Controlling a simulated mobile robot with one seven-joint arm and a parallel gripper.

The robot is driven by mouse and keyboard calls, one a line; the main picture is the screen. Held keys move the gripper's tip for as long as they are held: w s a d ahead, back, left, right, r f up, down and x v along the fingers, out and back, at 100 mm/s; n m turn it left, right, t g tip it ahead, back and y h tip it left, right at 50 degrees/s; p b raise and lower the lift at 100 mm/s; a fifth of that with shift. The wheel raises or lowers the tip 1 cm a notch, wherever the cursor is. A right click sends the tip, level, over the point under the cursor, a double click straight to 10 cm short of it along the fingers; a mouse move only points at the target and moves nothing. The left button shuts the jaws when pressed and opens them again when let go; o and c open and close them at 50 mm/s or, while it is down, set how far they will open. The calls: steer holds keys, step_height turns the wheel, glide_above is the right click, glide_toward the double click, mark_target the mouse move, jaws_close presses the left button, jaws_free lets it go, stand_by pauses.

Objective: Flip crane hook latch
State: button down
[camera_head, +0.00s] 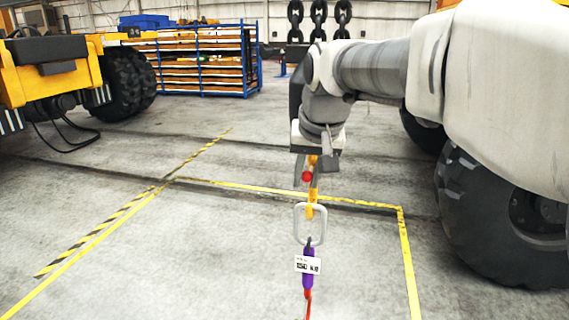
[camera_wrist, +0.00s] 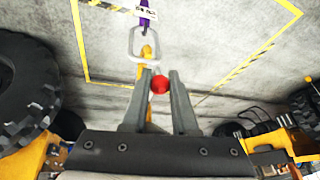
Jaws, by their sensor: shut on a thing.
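The yellow crane hook (camera_head: 313,190) is just below my gripper in the head view, and it also shows in the wrist view (camera_wrist: 148,53). A grey oblong link (camera_head: 323,226) hangs at the hook's lower end, with a purple sling (camera_head: 308,282) below it. A round red knob (camera_wrist: 160,84), apparently on the hook's latch, sits between my fingertips in the wrist view. My gripper (camera_wrist: 161,76) is shut on this red knob, pointing down in the head view. The latch's own shape and angle are largely hidden by the fingers.
A white tag (camera_head: 307,265) is on the sling. Yellow floor tape (camera_head: 408,260) marks a bay on bare concrete. A large black tire (camera_head: 490,215) stands at right, a yellow vehicle (camera_head: 50,75) at left. A blue rack (camera_head: 250,60) is behind.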

steer(key=shift+s+r+g+p, duration=0.35)
steer(key=shift+g+p, duration=0.15)
steer(key=shift+p, duration=0.1)
steer(key=shift+w+f, duration=0.1)
steer(key=c, duration=0.7)
jaws_free()
steer(key=shift+r, duration=0.2)
steer(key=v, duration=1.7)
steer(key=shift+d, duration=0.2)
